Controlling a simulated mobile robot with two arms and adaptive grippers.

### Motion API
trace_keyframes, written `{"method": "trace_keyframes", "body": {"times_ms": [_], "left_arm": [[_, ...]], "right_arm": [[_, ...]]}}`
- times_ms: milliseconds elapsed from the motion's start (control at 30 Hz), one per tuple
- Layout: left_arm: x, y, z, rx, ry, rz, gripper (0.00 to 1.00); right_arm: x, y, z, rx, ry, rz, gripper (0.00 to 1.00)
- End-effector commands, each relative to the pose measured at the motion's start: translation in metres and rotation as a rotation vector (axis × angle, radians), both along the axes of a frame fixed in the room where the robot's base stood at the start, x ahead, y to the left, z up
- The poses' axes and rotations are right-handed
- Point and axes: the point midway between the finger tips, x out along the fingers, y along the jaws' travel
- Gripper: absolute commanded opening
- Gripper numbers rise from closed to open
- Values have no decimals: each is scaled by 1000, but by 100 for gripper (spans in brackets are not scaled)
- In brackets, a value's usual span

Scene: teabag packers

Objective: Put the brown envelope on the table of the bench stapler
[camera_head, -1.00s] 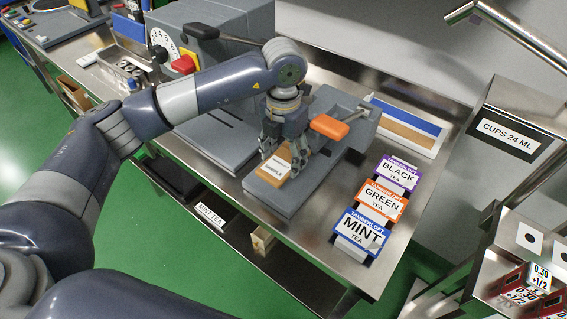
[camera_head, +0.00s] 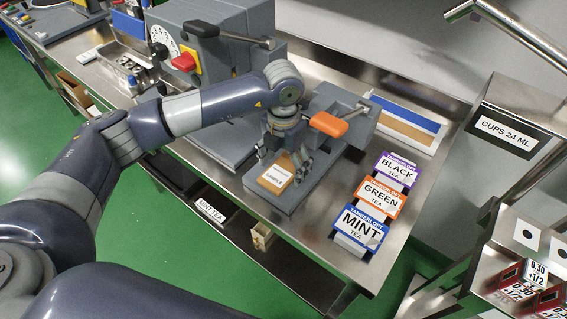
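The brown envelope (camera_head: 275,179), with a white label, lies flat on the grey table of the bench stapler (camera_head: 284,207), near its front left end. The stapler has an orange handle (camera_head: 328,124) and stands on the steel bench. My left gripper (camera_head: 284,161) is just behind the envelope, over the stapler's table. Its fingers are spread, with nothing seen between them. The gripper looks clear of the envelope, whose label is in full view. My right gripper is not in view.
Tea boxes marked BLACK (camera_head: 397,171), GREEN (camera_head: 382,196) and MINT (camera_head: 359,229) stand in a row right of the stapler. A larger grey machine with a dial (camera_head: 161,37) stands behind left. Bare bench shows between stapler and boxes.

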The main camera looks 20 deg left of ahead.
Motion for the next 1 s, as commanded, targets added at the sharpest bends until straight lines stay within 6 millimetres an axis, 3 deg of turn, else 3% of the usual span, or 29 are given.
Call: {"method": "trace_keyframes", "body": {"times_ms": [300, 700, 1000], "left_arm": [[1, 0, 9, 0, -3, 0, 78], [1, 0, 70, -1, -3, -1, 78], [0, 0, 78, 0, 1, 0, 78]], "right_arm": [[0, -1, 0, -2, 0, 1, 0], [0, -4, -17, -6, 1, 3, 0], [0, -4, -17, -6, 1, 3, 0]]}}
